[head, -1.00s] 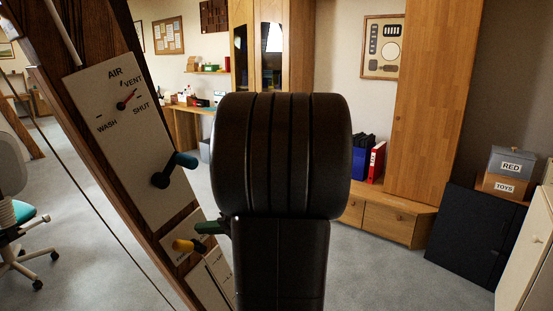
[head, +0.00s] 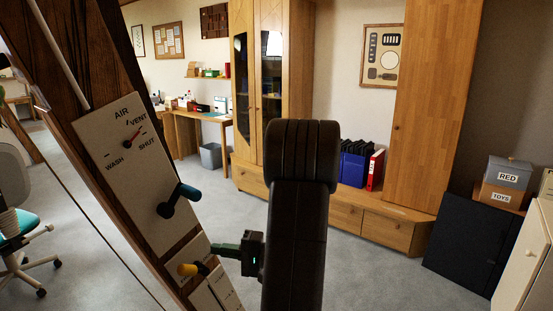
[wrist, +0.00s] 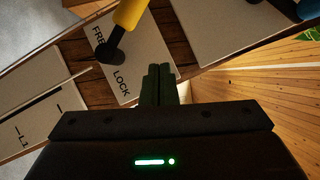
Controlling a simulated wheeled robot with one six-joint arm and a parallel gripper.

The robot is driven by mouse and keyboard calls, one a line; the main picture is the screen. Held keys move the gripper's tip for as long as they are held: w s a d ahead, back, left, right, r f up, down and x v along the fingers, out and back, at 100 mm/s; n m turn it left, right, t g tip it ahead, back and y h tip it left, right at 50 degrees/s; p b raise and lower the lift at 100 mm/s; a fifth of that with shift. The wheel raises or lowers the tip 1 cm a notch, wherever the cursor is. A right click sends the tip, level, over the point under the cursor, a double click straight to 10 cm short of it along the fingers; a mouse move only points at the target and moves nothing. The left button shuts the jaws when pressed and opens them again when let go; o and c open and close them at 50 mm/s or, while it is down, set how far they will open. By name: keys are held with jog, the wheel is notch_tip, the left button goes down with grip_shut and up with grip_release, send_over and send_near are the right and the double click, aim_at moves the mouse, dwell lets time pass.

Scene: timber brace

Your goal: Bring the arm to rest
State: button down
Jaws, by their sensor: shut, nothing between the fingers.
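My gripper (head: 213,250) is shut and empty. Its dark green fingers point left at the timber brace (head: 60,100), close to the yellow-handled lever (head: 188,269). In the wrist view the closed fingers (wrist: 158,72) lie below and right of that lever (wrist: 130,14), with a gap between them. The lever stands on a white plate (wrist: 130,75) marked LOCK, with a partly covered word starting "FR". Higher on the brace, a white AIR panel (head: 115,130) carries a red pointer near VENT and SHUT and a blue-handled lever (head: 188,192). My dark arm hides part of the room.
An office chair (head: 15,220) stands at the left. A wooden cabinet (head: 270,100) and low drawers (head: 385,230) stand behind. A black cabinet (head: 475,240) with boxes labelled RED and TOYS is at the right. Grey floor lies open between.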

jog(key=shift+w+d+f+m+y+p, duration=0.15)
jog(key=shift+w+f+m+y+p, duration=0.1)
jog(key=shift+m+p, duration=0.25)
jog(key=shift+w+d+f+m+y+p, duration=0.15)
jog(key=shift+m+y+p, duration=0.1)
jog(key=shift+m+p, duration=0.2)
